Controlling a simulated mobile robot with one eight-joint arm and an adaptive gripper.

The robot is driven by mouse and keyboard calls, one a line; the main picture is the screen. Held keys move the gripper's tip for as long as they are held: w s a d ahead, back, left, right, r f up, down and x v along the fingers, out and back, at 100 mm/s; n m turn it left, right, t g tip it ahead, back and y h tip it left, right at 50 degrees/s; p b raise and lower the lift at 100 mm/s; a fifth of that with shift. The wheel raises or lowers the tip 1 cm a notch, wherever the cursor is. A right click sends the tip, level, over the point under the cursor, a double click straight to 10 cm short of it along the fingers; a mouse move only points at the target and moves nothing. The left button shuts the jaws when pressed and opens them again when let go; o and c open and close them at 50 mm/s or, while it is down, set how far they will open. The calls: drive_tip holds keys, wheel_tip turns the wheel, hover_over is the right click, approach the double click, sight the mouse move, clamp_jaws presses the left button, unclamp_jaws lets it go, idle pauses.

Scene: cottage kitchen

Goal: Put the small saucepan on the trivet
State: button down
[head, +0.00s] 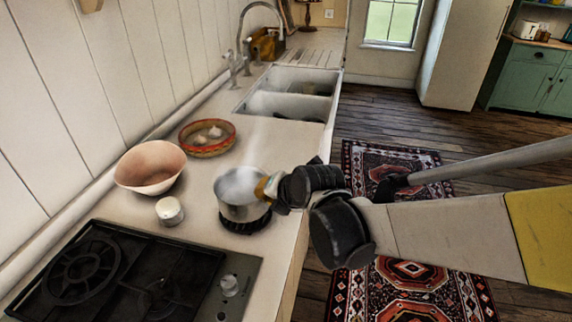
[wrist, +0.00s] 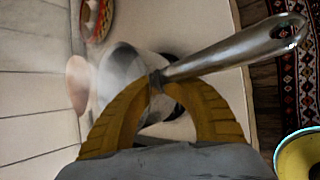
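The small saucepan (head: 238,208) is steel, upright and steaming, on the counter side nearest my arm. The black trivet (head: 245,226) shows directly beneath it, mostly hidden by the pan. I cannot tell whether the pan rests on it or hovers just above. My gripper (head: 266,188) is at the pan's right side. In the wrist view, the yellow fingertips of my gripper (wrist: 157,82) close on the handle (wrist: 235,50) where it meets the pan (wrist: 122,70). The handle's free end points to the upper right there.
A black gas hob (head: 150,275) lies in front. The double sink (head: 288,104) is farther back. The counter's right edge is close to the pan.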

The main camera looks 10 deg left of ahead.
drive_tip(key=shift+f+b, duration=0.35)
drive_tip(key=shift+f, duration=0.8)
drive_tip(key=shift+f, duration=0.2)
drive_tip(key=c, duration=1.5)
unclamp_jaws()
